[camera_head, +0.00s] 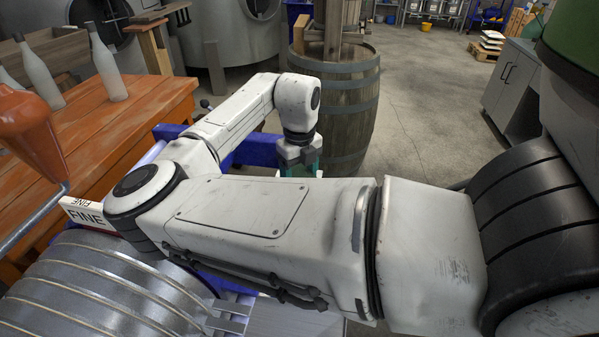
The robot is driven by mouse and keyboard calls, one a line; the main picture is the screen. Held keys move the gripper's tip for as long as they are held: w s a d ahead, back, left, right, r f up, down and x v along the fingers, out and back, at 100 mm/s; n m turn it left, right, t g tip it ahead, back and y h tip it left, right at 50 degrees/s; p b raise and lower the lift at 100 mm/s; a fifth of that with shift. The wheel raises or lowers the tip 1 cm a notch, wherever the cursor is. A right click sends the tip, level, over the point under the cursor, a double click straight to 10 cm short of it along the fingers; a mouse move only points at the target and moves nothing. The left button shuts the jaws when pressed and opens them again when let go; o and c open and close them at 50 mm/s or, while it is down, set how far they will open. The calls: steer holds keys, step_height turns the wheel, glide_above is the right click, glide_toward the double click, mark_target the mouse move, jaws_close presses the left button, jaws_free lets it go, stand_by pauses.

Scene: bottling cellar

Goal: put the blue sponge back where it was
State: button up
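My gripper (298,167) points down in the middle of the view, beyond my forearm and in front of the wooden barrel. Its fingertips are partly hidden by my own arm. A small teal-green patch (294,171) shows at the fingers. I cannot tell whether it is the blue sponge, or whether the fingers hold it or are only in front of it. No other part shows that I can name as the blue sponge. The area under my arm is hidden.
A wooden barrel (346,110) stands just behind my gripper. A blue frame (247,151) lies below my arm. An orange wooden table (140,105) with pale bottles (107,68) is at left, near a sign reading FINE (88,216). A ribbed metal drum (95,290) is at front left. Floor (430,110) is clear at right.

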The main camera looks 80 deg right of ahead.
mark_target(300, 175)
steer(key=shift+f, duration=0.2)
steer(key=o, duration=1)
steer(key=shift+r, duration=0.1)
step_height(300, 175, up, 12)
steer(key=shift+r+b, duration=0.15)
steer(key=shift+b, duration=0.3)
